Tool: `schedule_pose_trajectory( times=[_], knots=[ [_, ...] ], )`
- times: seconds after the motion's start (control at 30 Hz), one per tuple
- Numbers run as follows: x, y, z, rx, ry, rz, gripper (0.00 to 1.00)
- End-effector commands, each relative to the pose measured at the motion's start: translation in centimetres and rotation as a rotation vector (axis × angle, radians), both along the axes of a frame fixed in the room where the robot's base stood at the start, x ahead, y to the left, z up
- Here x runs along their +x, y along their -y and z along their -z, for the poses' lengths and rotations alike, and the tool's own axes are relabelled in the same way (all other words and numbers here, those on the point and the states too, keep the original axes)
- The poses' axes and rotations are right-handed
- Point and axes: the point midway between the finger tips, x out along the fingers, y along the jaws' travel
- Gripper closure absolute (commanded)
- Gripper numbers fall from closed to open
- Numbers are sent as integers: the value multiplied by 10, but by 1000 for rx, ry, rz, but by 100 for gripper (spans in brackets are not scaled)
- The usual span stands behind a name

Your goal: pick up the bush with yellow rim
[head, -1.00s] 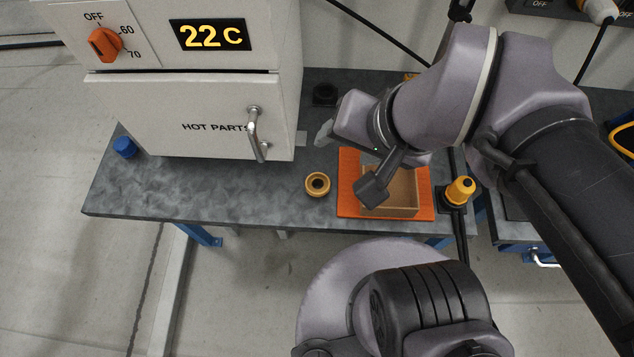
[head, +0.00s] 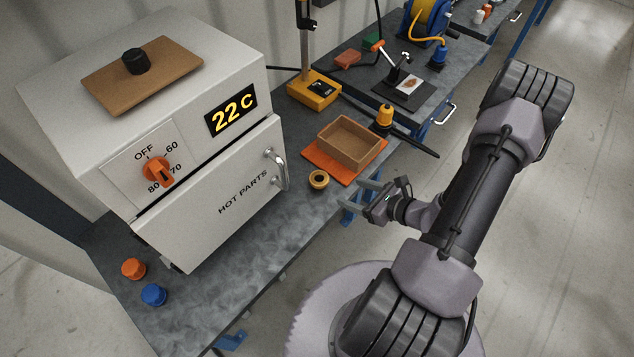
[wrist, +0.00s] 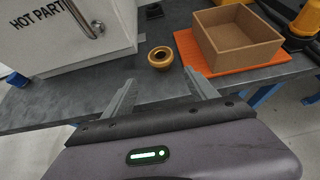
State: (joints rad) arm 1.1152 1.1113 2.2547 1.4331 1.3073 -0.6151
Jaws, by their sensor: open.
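The bush with the yellow rim (head: 319,174) is a short tan-yellow ring with a dark hole. It sits on the grey bench near its front edge, left of the orange mat. In the wrist view the bush (wrist: 160,51) stands beyond the fingertips, midway between them. My gripper (head: 356,194) is open and empty, apart from the bush, off the bench's front side in the head view. Its two fingers also show in the wrist view (wrist: 160,82), spread and pointing towards the bush.
An open brown box (head: 350,153) stands on the orange mat (head: 318,157). The white oven (head: 215,215) with its handle (head: 277,168) is left of the bush. A yellow-topped tool (head: 384,114) stands right of the box. Orange (head: 134,268) and blue (head: 154,294) pieces lie far left.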

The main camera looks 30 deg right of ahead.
Motion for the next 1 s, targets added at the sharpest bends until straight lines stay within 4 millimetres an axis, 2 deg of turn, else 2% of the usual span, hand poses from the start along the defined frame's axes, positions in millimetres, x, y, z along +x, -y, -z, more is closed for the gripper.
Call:
schedule_pose_trajectory(
  times=[0.03, 0.2, 0.37, 0.6, 0.87, 0.9, 1.0],
  knots=[
    [13, -7, 12, 0, -1, -9, 33],
    [52, -21, 34, 0, -1, -9, 33],
    [70, -27, 42, 0, 0, -6, 33],
    [106, -36, 68, -1, 0, -9, 33],
    [113, -38, 70, -1, 0, -5, 33],
    [113, -38, 70, -1, 0, -5, 35],
    [113, -38, 70, -1, 0, -5, 55]
  ],
)
